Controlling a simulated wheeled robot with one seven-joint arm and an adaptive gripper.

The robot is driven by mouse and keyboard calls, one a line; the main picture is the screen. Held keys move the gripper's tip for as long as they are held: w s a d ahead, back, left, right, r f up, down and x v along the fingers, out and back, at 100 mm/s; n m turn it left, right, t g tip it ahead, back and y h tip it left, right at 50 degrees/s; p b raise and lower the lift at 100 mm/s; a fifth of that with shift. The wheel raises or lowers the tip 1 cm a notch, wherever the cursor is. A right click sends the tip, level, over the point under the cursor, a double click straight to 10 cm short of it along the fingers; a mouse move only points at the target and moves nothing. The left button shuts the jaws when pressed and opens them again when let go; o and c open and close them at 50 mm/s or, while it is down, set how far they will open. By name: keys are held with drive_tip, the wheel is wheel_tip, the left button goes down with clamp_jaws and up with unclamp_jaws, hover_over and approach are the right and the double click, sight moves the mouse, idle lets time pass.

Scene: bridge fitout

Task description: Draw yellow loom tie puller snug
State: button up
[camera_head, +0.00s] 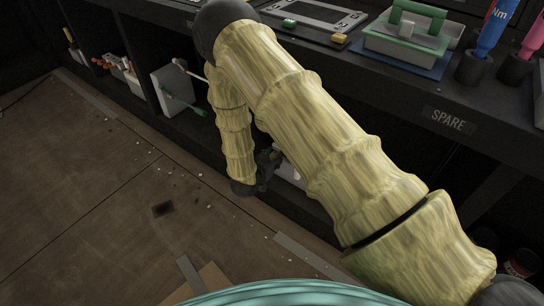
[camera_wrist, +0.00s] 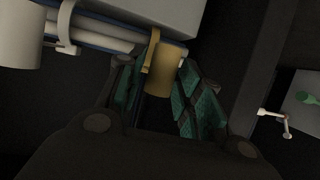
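In the wrist view, the yellow puller (camera_wrist: 166,68) is a squat gold-yellow piece with a thin yellow strap (camera_wrist: 150,50) beside it, next to a bundle of white and blue cables (camera_wrist: 100,32). My gripper (camera_wrist: 165,88) has its green-padded fingers on either side of the puller, and they appear to press on it. The pads hide part of its sides. In the head view my gripper (camera_head: 268,160) is low in front of the dark shelf opening, and the puller cannot be made out there.
A pale box (camera_wrist: 150,12) sits right above the puller and a white cylinder (camera_wrist: 20,35) stands to its left. A dark bench (camera_head: 460,105) with a SPARE label overhangs the shelves. A white panel with a green handle (camera_head: 178,90) is left of my arm. The brown floor (camera_head: 100,200) is mostly open.

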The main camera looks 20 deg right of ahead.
idle(0.3)
drive_tip(key=v, duration=1.2)
drive_tip(key=shift+f, duration=0.1)
